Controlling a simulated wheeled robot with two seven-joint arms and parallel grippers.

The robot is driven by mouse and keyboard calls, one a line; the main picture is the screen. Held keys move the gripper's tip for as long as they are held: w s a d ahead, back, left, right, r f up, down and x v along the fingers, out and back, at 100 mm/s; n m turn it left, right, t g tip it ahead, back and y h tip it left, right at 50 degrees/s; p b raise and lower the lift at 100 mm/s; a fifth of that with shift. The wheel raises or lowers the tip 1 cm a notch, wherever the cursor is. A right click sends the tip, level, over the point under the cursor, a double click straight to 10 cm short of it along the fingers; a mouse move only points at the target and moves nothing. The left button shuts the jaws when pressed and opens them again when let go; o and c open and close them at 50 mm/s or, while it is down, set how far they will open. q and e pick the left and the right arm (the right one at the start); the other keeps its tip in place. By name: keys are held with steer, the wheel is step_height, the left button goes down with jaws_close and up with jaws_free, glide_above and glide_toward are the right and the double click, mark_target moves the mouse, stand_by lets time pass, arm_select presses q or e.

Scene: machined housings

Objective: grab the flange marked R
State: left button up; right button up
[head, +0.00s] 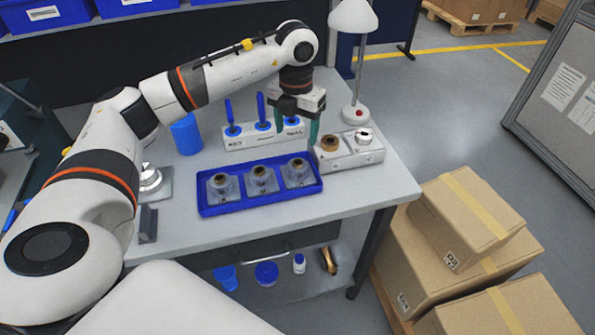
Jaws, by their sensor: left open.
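My left gripper (294,132) points down over the back of the table, fingers spread, with nothing seen between them. It is in front of a pale rack and beside a light grey block (352,157). On the block sit a brass-coloured round part (330,145) and a silver round part (363,136). A blue tray (210,211) in front of the gripper holds three grey housings (260,181) with round, dark-centred tops. I cannot read an R on any part, so I cannot tell which is the flange marked R. My right gripper is not in view.
The pale rack (240,141) holds upright blue-handled tools. A lamp (355,112) stands behind the block. A blue cup (186,134) and a silver round part on a grey base (150,180) are at left. The table (340,203) is bare front right. Cardboard boxes (465,215) stand right.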

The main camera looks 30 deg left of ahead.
mark_target(298, 161)
arm_select(q)
step_height(298, 161, down, 6)
steer(key=shift+f+p, duration=0.1)
steer(key=shift+p, duration=0.55)
step_height(298, 161, down, 5)
steer(key=shift+w+d+r+p, duration=0.1)
steer(key=shift+p, duration=0.8)
steer(key=shift+f, duration=0.3)
steer(key=shift+c, duration=0.5)
steer(key=shift+r, duration=0.1)
steer(key=c, duration=1.2)
